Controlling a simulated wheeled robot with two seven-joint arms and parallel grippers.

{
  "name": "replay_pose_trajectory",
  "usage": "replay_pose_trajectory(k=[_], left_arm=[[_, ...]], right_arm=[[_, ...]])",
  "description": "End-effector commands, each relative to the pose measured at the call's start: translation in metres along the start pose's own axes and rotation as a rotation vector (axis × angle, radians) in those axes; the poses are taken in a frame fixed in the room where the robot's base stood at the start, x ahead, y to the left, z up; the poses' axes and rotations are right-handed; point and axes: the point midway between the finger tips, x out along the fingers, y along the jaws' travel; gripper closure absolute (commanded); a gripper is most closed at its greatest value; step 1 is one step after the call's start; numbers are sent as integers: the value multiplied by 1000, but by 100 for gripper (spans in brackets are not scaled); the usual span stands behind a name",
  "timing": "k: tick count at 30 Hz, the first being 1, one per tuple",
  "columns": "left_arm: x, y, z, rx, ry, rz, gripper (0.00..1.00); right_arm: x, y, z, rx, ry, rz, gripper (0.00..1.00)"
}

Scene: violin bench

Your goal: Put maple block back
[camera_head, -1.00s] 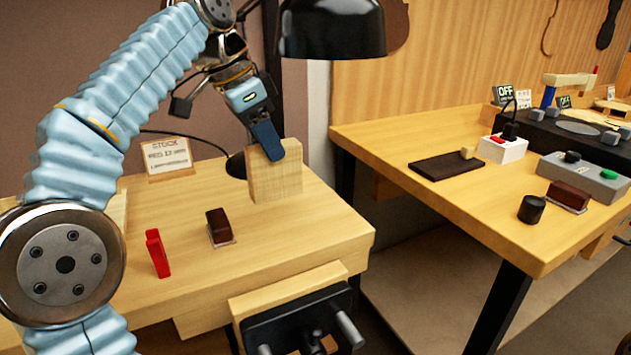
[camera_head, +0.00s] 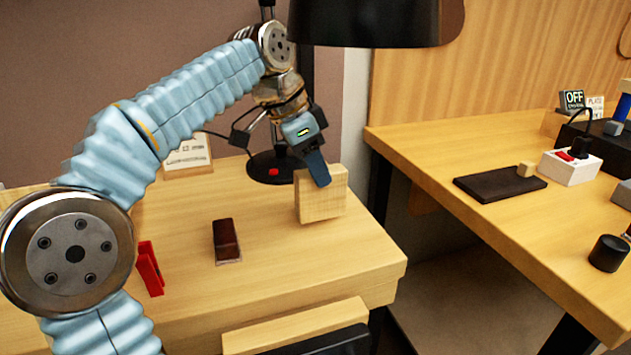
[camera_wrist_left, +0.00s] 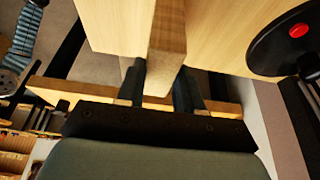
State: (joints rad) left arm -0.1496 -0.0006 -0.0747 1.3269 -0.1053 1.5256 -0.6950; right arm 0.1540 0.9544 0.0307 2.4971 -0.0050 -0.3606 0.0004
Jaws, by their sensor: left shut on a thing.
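The maple block (camera_head: 322,198) is a pale, squarish wooden block. My left gripper (camera_head: 318,176) is shut on its upper edge, and the block hangs roughly upright from the fingers, over the right part of the left bench (camera_head: 290,270). I cannot tell whether its bottom touches the bench top. In the left wrist view the block (camera_wrist_left: 167,45) shows edge-on between the two dark fingers (camera_wrist_left: 166,88). My right gripper is not in view.
A black lamp (camera_head: 365,20) hangs above, its base (camera_head: 272,167) behind the block. A dark red-brown block (camera_head: 227,240) and a red clamp-like piece (camera_head: 150,268) stand left. A stock sign (camera_head: 188,155) is at the back. A gap separates the second bench (camera_head: 480,225).

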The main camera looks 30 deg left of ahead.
Motion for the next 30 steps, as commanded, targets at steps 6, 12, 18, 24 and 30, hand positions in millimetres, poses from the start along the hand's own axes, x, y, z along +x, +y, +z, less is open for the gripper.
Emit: replay_pose_trajectory(k=[6,12,18,24,30], left_arm=[[18,0,8,0,2,-1,89],[18,0,7,0,1,-1,89],[18,0,8,0,0,0,41],[18,0,8,0,0,0,39],[9,0,7,0,0,-1,39]], right_arm=[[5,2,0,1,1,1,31],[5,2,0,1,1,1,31],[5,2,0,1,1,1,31],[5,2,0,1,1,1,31],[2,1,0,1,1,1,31]])
